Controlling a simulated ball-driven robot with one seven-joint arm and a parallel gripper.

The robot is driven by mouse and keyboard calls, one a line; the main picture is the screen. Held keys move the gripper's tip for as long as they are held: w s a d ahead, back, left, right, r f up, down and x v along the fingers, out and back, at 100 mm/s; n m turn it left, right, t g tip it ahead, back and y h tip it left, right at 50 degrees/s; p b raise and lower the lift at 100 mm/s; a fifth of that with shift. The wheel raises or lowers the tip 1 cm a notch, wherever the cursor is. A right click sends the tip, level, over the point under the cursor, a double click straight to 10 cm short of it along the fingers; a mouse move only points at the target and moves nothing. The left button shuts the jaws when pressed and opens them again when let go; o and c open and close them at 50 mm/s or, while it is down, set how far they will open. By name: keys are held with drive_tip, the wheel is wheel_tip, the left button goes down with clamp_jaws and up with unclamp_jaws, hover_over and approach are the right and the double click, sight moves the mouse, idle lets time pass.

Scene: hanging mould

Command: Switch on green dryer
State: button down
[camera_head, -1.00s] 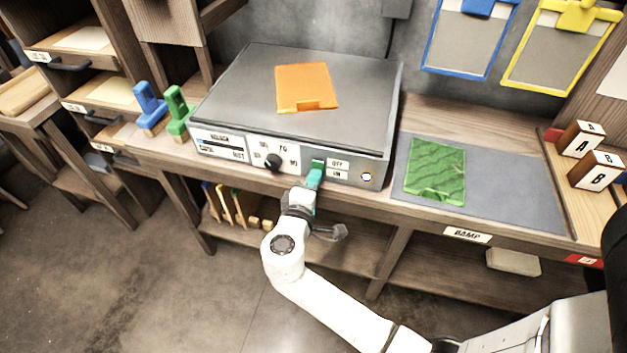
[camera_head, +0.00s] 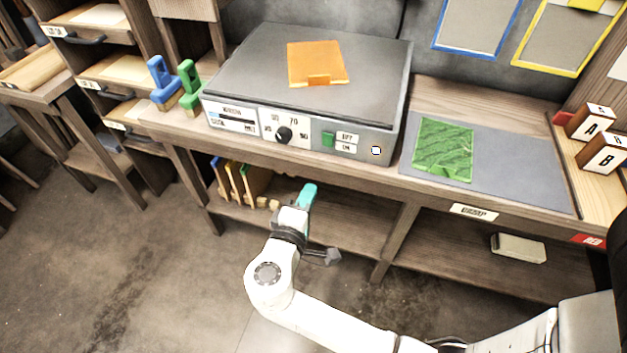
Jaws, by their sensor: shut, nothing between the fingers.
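The dryer (camera_head: 300,85) is a grey box with a flat top on the bench, its front panel facing me. A green switch (camera_head: 328,139) sits on the panel beside two small labels that seem to read OFF and ON. I cannot tell which way the switch is set. My gripper (camera_head: 308,192), with teal fingertips, is shut and empty. It is in front of the bench, below the switch in the picture and apart from the panel.
An orange mould (camera_head: 317,62) lies on the dryer. A black knob (camera_head: 284,134) is left of the switch. A green patterned sheet (camera_head: 443,149) lies on a grey mat (camera_head: 520,180). Blue (camera_head: 163,82) and green (camera_head: 189,85) stamps stand left. The bench edge and lower shelf are near my gripper.

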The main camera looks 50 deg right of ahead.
drive_tip(key=shift+f+v, duration=0.25)
drive_tip(key=shift+v, duration=0.8)
drive_tip(key=shift+s+d, duration=0.1)
drive_tip(key=s+d+f+m+g+y+p, duration=0.1)
drive_tip(key=s+d+f+m+g+y, duration=0.4)
drive_tip(key=s, duration=0.4)
drive_tip(key=s+a+f+y+p, duration=0.1)
drive_tip(key=s+a+f+y, duration=0.1)
drive_tip(key=s+a+y, duration=0.6)
drive_tip(key=shift+a+f+n+y, duration=0.35)
drive_tip(key=shift+a+y, duration=0.25)
drive_tip(key=shift+y, duration=0.6)
